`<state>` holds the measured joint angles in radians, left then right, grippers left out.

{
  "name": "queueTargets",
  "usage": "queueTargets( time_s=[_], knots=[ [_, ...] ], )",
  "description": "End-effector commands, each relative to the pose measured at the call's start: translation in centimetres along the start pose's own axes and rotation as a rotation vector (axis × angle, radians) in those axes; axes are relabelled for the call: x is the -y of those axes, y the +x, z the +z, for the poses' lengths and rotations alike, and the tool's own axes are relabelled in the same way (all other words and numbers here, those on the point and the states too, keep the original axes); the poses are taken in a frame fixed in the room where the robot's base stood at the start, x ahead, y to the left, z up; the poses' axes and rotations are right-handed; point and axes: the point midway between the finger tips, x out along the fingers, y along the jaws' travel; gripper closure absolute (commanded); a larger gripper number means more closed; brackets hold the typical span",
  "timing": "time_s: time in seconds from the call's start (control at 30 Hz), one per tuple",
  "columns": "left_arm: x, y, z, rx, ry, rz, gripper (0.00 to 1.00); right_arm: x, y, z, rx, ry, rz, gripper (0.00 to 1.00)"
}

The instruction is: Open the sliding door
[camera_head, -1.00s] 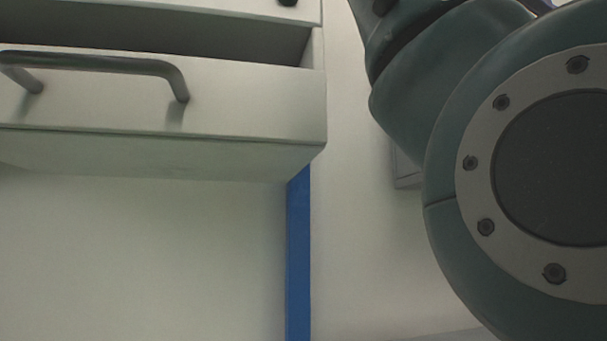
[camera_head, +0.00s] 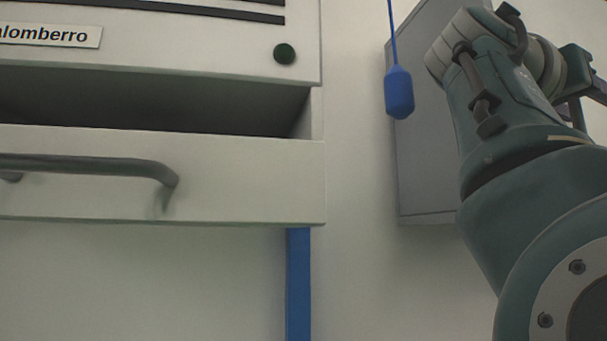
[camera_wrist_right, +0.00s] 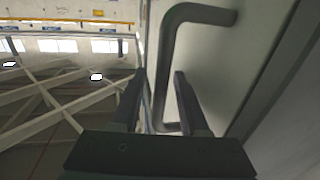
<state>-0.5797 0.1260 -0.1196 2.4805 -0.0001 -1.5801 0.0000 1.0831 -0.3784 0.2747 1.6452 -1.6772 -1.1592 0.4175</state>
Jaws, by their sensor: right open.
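In the right wrist view, a dark bent bar handle (camera_wrist_right: 172,55) stands on a pale grey-green panel (camera_wrist_right: 240,55), which looks like the sliding door. My right gripper (camera_wrist_right: 158,98) is open, its two dark fingers on either side of the handle's long bar. I cannot tell whether the fingers touch it. In the head view my right arm reaches up at the right, with only part of its gripper end at the right edge. The panel with this handle is not clearly seen there. My left gripper is not in view.
In the head view a white cabinet has a partly open drawer (camera_head: 250,180) with a grey bar handle (camera_head: 90,163). A blue post (camera_head: 298,285) stands below. A blue pendant (camera_head: 399,92) hangs before a grey wall box (camera_head: 425,170), close to my right arm.

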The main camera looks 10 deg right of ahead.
Motion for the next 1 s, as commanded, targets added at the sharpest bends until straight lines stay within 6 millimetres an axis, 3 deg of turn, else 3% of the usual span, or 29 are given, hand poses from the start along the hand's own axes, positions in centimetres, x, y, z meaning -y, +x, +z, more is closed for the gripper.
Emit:
queueTargets(
  time_s=[0.07,0.4,1.0],
  knots=[
    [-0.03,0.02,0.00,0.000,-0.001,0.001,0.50,0.00,-0.02,0.00,0.000,0.000,0.000,0.62],
    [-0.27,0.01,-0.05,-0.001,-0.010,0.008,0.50,0.00,-0.05,-0.04,0.000,0.000,0.000,1.00],
    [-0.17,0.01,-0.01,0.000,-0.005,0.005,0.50,-0.03,-0.07,-0.07,0.000,0.001,0.001,1.00]
  ],
)
